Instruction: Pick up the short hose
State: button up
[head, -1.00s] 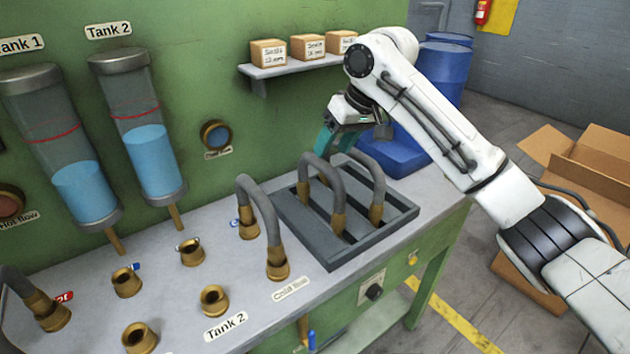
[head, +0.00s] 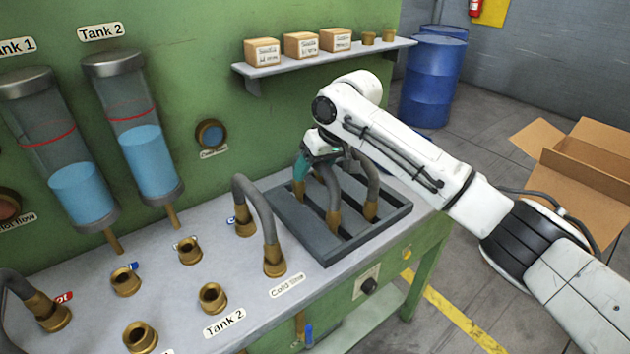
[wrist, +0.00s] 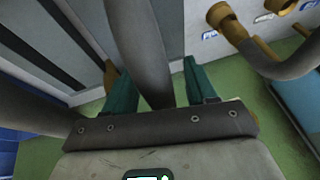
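Two grey arched hoses with brass ends stand in the dark slotted rack (head: 325,250) at the bench's right end. The nearer hose (head: 333,190) and the farther hose (head: 371,178) look similar in length; I cannot tell which is the short one. My gripper (head: 308,166) is at the left, wall-side end of the nearer hose, pointing down. In the wrist view, its two teal fingers (wrist: 161,85) are spread, with a grey hose (wrist: 140,45) running between them. A gap shows beside the right finger. My wrist hides the tops of the hoses.
Another grey hose (head: 258,208) joins two brass fittings left of the rack. Several open brass fittings (head: 190,250) stand on the bench. A shelf (head: 330,57) with small boxes is on the green wall above. Blue barrels (head: 433,80) stand behind.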

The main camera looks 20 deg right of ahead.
grip_shut()
dwell(0.3)
jog(key=shift+r, duration=0.2)
